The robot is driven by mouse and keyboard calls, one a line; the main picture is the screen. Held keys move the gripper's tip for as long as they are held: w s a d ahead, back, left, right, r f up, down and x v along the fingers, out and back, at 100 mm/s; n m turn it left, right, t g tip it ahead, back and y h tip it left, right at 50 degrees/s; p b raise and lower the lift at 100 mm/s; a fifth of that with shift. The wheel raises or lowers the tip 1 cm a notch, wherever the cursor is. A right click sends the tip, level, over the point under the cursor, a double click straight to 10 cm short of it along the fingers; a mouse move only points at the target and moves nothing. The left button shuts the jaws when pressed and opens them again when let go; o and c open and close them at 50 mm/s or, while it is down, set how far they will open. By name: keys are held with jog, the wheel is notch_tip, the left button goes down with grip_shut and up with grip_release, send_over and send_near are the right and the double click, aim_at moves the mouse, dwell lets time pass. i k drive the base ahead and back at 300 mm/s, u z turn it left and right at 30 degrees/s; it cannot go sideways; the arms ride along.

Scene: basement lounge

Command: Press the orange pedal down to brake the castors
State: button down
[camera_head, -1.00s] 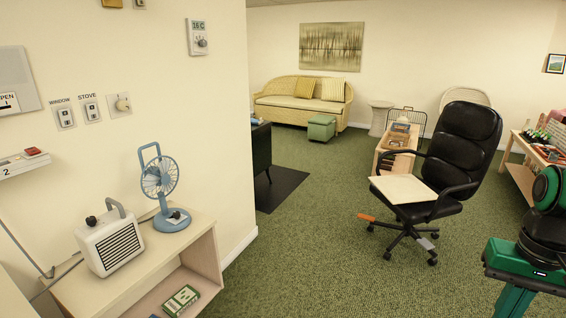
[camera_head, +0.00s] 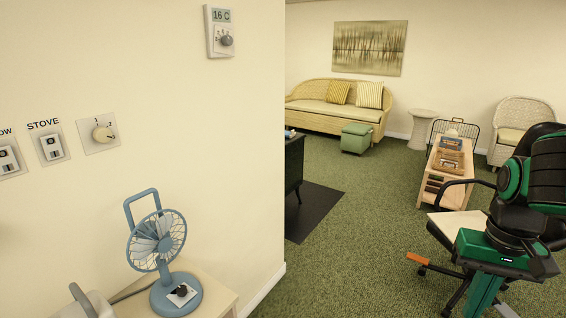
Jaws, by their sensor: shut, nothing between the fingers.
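At the left, a blue fan (camera_head: 158,245) stands on a cabinet beside a wall corner. A dark mat (camera_head: 318,211) lies beyond that corner. The carpet (camera_head: 345,270) left of the pedal is clear.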

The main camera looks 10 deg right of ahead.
aim_at(415, 257)
jog(key=z, duration=0.05)
jog(key=i, duration=1.5)
jog(key=z, duration=0.5)
jog(key=i, duration=1.3)
jog(key=z, duration=0.7)
jog(key=i, duration=0.95)
jog(key=z, duration=0.25)
